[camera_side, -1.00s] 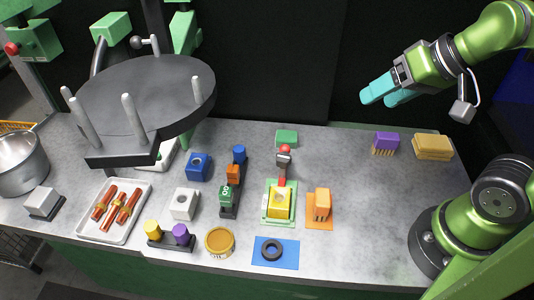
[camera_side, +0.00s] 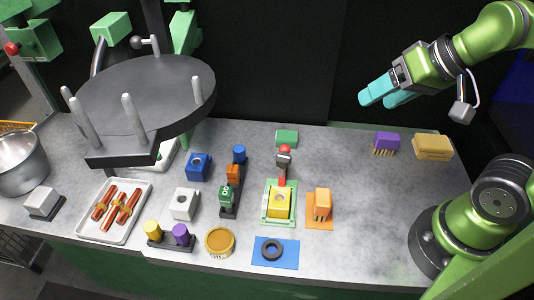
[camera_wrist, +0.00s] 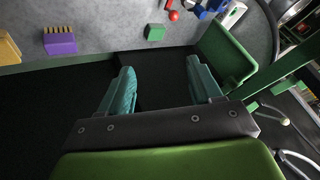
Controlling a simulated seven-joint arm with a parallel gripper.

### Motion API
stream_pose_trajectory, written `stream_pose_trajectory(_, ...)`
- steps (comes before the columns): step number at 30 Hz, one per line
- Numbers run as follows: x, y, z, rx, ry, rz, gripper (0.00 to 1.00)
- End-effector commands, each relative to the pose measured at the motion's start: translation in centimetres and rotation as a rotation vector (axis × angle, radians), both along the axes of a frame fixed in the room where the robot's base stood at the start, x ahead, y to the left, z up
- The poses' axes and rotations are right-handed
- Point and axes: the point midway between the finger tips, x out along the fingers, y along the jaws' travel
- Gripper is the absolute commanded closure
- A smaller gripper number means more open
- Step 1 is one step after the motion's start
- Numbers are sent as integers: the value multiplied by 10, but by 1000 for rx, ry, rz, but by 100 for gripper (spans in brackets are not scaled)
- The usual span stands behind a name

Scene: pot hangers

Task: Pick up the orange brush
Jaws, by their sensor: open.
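The orange brush (camera_side: 322,203) stands on a flat orange mat (camera_side: 320,224) near the front middle of the table, to the right of a yellow block on a green base. My gripper (camera_side: 381,100) has teal fingers and is high above the back of the table, up and to the right of the brush and well apart from it. In the wrist view my gripper (camera_wrist: 165,85) is open with nothing between its fingers. The orange brush cannot be made out in the wrist view.
A purple brush (camera_side: 386,143) and yellow sponges (camera_side: 433,147) lie at the back right. The yellow block (camera_side: 279,202) stands close left of the brush. A blue mat with a black ring (camera_side: 272,251) lies in front. The table right of the orange mat is clear.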

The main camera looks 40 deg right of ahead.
Motion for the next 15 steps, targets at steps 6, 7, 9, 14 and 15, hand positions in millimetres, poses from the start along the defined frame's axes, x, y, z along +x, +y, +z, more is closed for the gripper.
stream_pose_trajectory(6,11,51,-22,-31,194,151,36)
stream_pose_trajectory(7,12,61,-26,-33,243,151,36)
stream_pose_trajectory(9,12,83,-34,-40,361,120,36)
stream_pose_trajectory(14,8,121,-47,-81,577,-94,36)
stream_pose_trajectory(15,8,125,-46,-85,602,-162,36)
